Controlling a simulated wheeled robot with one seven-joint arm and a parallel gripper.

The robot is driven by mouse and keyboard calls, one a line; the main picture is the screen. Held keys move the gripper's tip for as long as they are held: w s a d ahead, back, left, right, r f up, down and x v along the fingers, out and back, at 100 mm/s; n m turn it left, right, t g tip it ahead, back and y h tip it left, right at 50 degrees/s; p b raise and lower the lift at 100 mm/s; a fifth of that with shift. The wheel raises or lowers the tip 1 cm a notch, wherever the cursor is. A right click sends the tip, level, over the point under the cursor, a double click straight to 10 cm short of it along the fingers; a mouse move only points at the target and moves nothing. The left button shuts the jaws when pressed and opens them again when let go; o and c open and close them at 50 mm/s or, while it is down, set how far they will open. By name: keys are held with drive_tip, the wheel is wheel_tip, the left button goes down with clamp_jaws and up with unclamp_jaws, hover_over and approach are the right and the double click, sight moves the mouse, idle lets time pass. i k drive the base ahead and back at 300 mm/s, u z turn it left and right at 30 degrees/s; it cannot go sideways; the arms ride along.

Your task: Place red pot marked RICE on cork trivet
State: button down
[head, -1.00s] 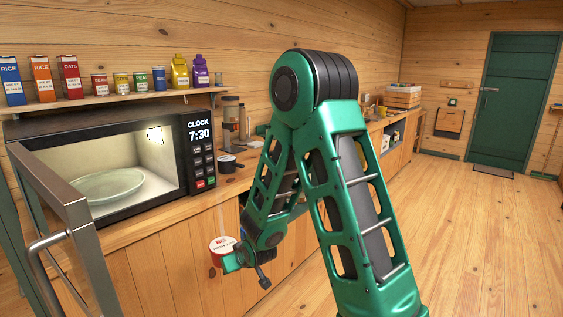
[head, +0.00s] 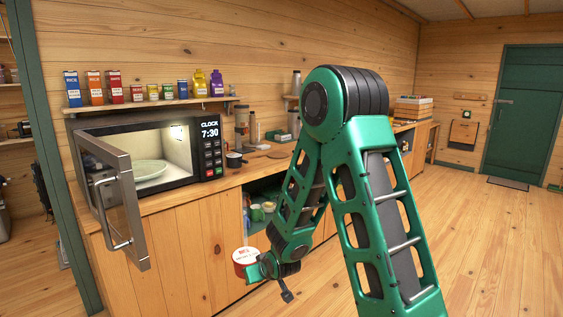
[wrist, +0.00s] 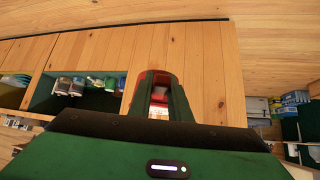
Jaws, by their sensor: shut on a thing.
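The red pot (head: 243,269) has a white top with red lettering, too small to read fully. My gripper (head: 257,267) is shut on it and holds it in the air in front of the lower cabinets, below counter height. In the wrist view, part of the red pot (wrist: 159,93) shows between the fingers of my gripper (wrist: 160,98); the rest is hidden. A flat brown piece (head: 279,154) lies on the counter behind my arm. It may be the cork trivet, but I cannot tell for sure.
The microwave (head: 150,160) stands on the counter with its door (head: 118,205) swung open towards the front, left of the pot. A dark mug (head: 235,160) stands right of it. An open cabinet bay (head: 262,205) holds several jars. The wooden floor at right is clear.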

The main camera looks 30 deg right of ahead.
sight(277, 154)
drive_tip(key=z, duration=0.25)
drive_tip(key=i, duration=0.5)
drive_tip(key=z, duration=0.6)
drive_tip(key=i, duration=1.1)
drive_tip(key=u, duration=0.15)
